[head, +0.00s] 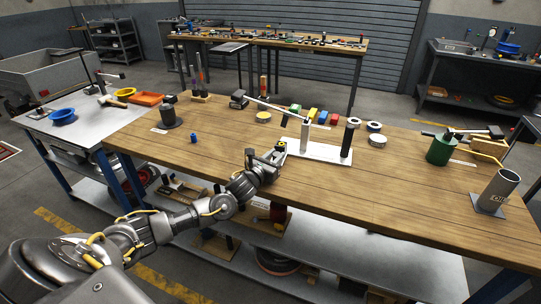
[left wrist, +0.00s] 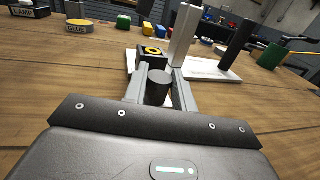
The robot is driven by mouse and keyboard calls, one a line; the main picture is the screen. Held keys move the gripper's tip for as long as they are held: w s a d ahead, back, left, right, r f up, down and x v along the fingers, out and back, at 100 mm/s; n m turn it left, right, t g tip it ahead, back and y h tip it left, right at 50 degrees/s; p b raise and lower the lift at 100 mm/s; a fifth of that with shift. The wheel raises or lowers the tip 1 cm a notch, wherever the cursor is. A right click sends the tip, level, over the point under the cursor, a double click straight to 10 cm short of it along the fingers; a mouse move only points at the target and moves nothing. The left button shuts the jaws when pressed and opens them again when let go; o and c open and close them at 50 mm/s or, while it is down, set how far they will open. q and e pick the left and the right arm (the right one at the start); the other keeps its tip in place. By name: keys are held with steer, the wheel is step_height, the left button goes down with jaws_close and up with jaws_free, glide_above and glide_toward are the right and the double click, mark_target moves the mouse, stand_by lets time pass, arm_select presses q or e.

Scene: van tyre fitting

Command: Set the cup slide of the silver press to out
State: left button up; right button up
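The silver press stands near the middle of the bench, with a white base plate (head: 315,153), a silver upright (head: 305,135), a black upright (head: 348,137) and a long lever on top. In the left wrist view its silver post (left wrist: 184,35) rises just beyond my fingers. A black block with a yellow ring (left wrist: 153,51), seemingly the cup slide, sits at the plate's near left. A dark round knob (left wrist: 159,88) stands between the fingers of my left gripper (left wrist: 159,76) and nearly fills the gap. Finger contact with the knob is unclear. My right gripper is out of view.
Left of the press are a grey lamp base (head: 170,117), a small blue piece (head: 194,138) and a yellow glue tin (head: 263,117). Coloured blocks (head: 310,114) stand behind it. A green can (head: 440,150) and grey tube (head: 497,190) stand right. The front middle-right bench is clear.

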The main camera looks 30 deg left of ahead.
arm_select(q)
steer(key=o, duration=0.4)
steer(key=shift+d, duration=0.2)
steer(key=shift+a, duration=0.1)
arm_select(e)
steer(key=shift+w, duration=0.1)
arm_select(q)
steer(key=shift+s+f, duration=0.1)
steer(key=shift+s, duration=0.15)
steer(key=s+b, duration=0.1)
steer(key=s, duration=0.7)
steer(key=shift+s, duration=1.15)
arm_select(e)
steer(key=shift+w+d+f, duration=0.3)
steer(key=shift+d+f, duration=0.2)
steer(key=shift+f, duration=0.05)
arm_select(q)
steer(key=shift+a, duration=0.1)
